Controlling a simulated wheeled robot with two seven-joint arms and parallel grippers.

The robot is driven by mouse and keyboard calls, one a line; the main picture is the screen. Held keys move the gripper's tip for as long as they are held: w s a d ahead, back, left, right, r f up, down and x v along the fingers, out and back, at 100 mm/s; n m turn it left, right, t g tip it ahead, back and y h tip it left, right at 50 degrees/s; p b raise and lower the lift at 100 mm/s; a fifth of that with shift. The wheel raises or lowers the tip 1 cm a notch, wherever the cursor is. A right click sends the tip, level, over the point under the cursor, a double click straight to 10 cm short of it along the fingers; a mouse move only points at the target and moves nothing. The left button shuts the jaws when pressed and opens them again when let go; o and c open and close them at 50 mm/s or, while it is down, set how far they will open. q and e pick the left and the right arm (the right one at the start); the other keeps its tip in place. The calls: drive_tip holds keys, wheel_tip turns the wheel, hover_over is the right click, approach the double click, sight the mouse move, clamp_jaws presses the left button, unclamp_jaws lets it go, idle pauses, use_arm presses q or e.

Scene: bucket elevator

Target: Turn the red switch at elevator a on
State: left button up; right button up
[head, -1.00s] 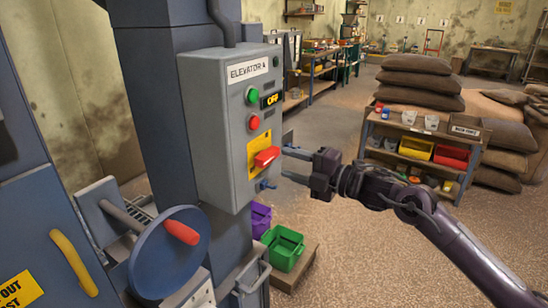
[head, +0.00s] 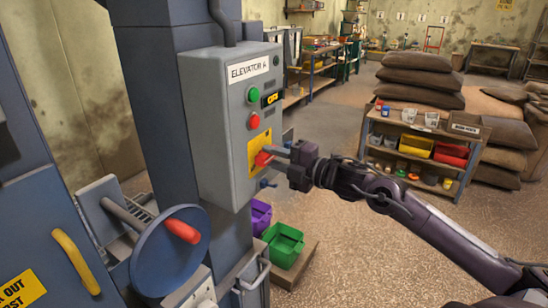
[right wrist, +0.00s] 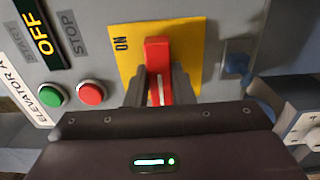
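The grey control box (head: 218,130) of elevator A is on a blue-grey column. Its red switch (head: 263,159) is a handle on a yellow plate (head: 253,151) low on the box; it also shows in the right wrist view (right wrist: 158,58). The plate bears the word ON in the wrist view. The display (head: 270,98) reads OFF. My right gripper (head: 277,157) is at the switch. In the wrist view its dark fingers (right wrist: 160,88) close in on both sides of the red handle, with no clear gap. My left gripper is out of view.
A green button (head: 253,95) and a red button (head: 254,121) sit above the switch. A blue disc (head: 169,252) with a red handle stands at lower left. A shelf (head: 420,145) and sacks stand behind my right arm.

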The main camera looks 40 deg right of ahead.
clamp_jaws()
drive_tip(key=shift+r+m+p, duration=0.2)
drive_tip(key=shift+m+p, duration=0.5)
drive_tip(key=shift+p, duration=0.3)
drive_tip(key=m+p, duration=1.2)
drive_tip(key=p, duration=0.1)
drive_tip(key=shift+m+p, duration=0.3)
drive_tip(key=m+p, duration=0.3)
drive_tip(key=shift+f, duration=0.15)
drive_tip(key=shift+f+m+p, duration=0.1)
drive_tip(key=shift+m+p, duration=0.2)
drive_tip(key=shift+m, duration=0.2)
drive_tip(key=shift+f, duration=0.1)
drive_tip(key=o, duration=0.7)
unclamp_jaws()
